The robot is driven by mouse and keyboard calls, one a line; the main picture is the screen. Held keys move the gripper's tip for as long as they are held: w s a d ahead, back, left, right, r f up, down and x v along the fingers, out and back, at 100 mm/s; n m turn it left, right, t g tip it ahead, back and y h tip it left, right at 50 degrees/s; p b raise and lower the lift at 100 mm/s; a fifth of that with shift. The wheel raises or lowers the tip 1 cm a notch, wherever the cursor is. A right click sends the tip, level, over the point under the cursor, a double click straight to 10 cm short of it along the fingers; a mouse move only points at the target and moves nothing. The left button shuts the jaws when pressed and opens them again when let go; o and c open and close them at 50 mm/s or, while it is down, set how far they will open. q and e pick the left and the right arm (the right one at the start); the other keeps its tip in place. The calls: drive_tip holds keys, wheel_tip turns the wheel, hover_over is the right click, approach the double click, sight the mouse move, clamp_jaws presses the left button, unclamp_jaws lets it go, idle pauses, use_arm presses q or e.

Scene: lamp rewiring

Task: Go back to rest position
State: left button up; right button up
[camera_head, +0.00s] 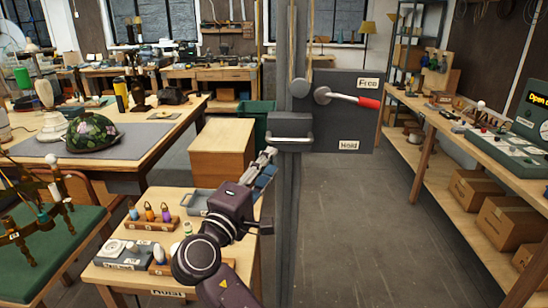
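My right arm rises from the bottom middle, and my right gripper (268,160) points up and away beside a grey post. Its fingers are seen edge-on and small, so I cannot tell whether they are open, shut or holding anything. A grey bar handle (291,141) on the post is just beyond the fingertips; I cannot tell whether they touch. A panel (345,140) marked "Free" and "Hold" carries a red-gripped lever (368,102). My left gripper is not in view.
A small wooden table (165,285) marked "Hoist" holds bulbs in wooden racks beneath my arm. A brass chandelier frame (45,205) stands on a green bench at left. A long workbench (463,148) runs along the right. The grey floor (380,240) between is clear.

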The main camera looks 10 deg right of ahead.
idle(0.3)
